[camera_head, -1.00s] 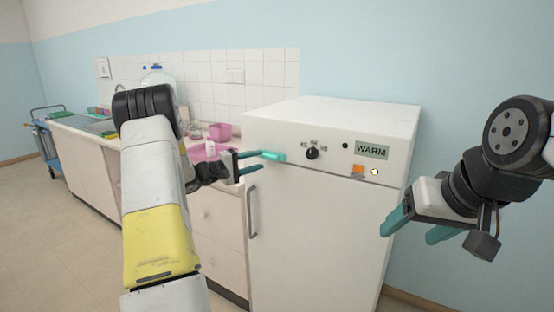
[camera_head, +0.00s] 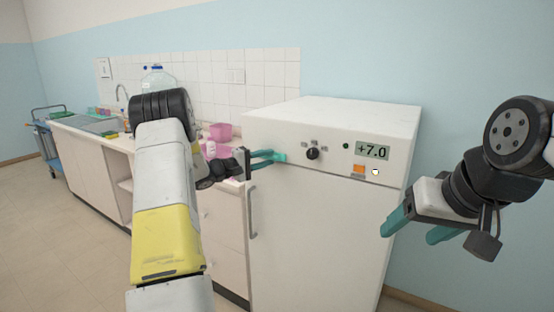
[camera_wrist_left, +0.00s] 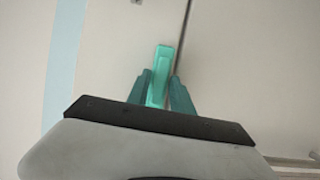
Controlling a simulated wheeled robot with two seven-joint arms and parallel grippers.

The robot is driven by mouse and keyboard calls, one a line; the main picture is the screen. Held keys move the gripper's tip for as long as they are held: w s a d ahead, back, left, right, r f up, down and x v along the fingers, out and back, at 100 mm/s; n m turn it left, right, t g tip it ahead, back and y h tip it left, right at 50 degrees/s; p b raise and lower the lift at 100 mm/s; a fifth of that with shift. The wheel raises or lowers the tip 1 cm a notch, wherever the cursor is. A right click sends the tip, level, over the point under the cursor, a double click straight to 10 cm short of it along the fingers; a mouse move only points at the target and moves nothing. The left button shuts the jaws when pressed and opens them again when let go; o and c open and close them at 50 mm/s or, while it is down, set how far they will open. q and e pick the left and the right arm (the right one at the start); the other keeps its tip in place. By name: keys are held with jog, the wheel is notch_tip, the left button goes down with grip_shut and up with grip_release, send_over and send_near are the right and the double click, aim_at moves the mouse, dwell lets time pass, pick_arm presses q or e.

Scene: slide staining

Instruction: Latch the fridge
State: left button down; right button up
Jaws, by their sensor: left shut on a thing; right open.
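The white fridge (camera_head: 330,220) stands against the wall with its door flush in the front. A bright green latch (camera_head: 281,157) sits near the upper left of the front, at the seam between door and control panel. My left gripper (camera_head: 272,156) is shut on the latch. In the left wrist view the latch (camera_wrist_left: 161,68) stands between the two teal fingers, beside the dark seam. Its far end shows past the fingertips and its near part is hidden. My right gripper (camera_head: 418,230) is open and empty, in front of the fridge's right side.
The panel has a black knob (camera_head: 312,153), a display (camera_head: 372,151) reading +7.0 and an orange switch (camera_head: 359,169). A door handle (camera_head: 252,212) is below my left gripper. A counter with pink trays (camera_head: 221,131) runs left of the fridge.

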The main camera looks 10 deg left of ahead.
pick_arm(q)
jog(key=n+t, duration=0.1)
jog(key=n, duration=0.2)
jog(key=shift+f+h, duration=0.2)
jog(key=shift+h, duration=0.2)
jog(key=shift+s+d+f+n+t+y, duration=0.1)
jog(key=shift+n+t+y, duration=0.9)
jog(key=shift+n, duration=2.2)
jog(key=shift+d+n+t+y, duration=0.1)
jog(key=shift+n+t+y, duration=0.9)
jog(key=shift+n, duration=2.2)
jog(key=shift+s+d+f+n+t+y, duration=0.1)
jog(key=shift+n+t+y, duration=0.85)
jog(key=shift+n, duration=2.25)
jog(key=shift+n+t, duration=0.3)
jog(key=shift+t, duration=0.15)
jog(key=shift+h, duration=0.35)
jog(key=c, duration=1.4)
grip_release()
jog(key=shift+o, duration=0.2)
